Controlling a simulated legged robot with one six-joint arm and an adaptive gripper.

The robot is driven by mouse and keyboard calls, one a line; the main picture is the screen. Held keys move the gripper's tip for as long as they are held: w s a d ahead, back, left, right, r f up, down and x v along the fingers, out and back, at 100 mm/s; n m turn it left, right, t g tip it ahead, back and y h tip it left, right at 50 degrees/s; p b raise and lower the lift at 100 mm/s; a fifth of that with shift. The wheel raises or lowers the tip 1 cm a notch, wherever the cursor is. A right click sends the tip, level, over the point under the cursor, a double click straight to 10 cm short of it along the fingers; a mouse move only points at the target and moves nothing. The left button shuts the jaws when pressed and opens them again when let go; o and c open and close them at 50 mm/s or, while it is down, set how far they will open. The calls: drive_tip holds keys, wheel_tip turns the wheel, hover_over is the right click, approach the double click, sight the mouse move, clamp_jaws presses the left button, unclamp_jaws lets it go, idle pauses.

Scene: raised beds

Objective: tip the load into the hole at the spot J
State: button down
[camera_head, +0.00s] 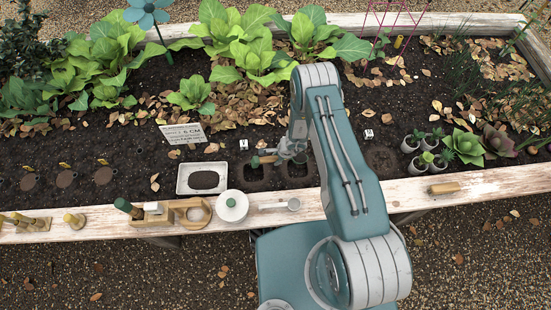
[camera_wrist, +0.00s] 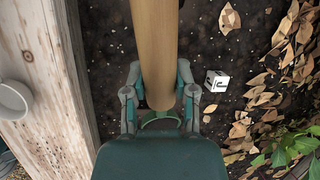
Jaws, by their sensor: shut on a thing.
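My gripper (camera_head: 293,150) is over the soil near the bed's front edge. It is shut on the wooden handle (camera_head: 266,159) of a tool, whose handle also fills the top middle of the wrist view (camera_wrist: 155,45). Round holes lie in the soil: one at the left (camera_head: 257,177), one just below my gripper (camera_head: 298,170) and one to the right of my arm (camera_head: 382,158).
A white tray of dark soil (camera_head: 182,189) is left of the holes. Succulents (camera_head: 465,146) are right; leafy plants (camera_head: 240,45) are behind.

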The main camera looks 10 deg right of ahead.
drive_tip(key=d+y, duration=0.1)
drive_tip(key=y, duration=0.1)
drive_tip(key=d+r+y, duration=0.1)
drive_tip(key=d+y, duration=0.1)
drive_tip(key=d+r+g+y, duration=0.1)
drive_tip(key=d+y, duration=0.1)
drive_tip(key=shift+w+m+y, duration=0.3)
drive_tip(key=shift+w+m, duration=0.1)
drive_tip(key=shift+w+d+r+m+y, duration=0.1)
drive_tip(key=shift+d+r+y, duration=0.15)
drive_tip(key=shift+d+y, duration=0.45)
drive_tip(key=shift+w+d+r+m+y, duration=0.1)
drive_tip(key=shift+w+d+r+y, duration=0.1)
drive_tip(key=shift+d+y, duration=0.5)
drive_tip(key=shift+w+d+r+m+y, duration=0.1)
drive_tip(key=shift+d+r+y, duration=0.15)
drive_tip(key=shift+d+y, duration=0.45)
drive_tip(key=shift+a, duration=0.1)
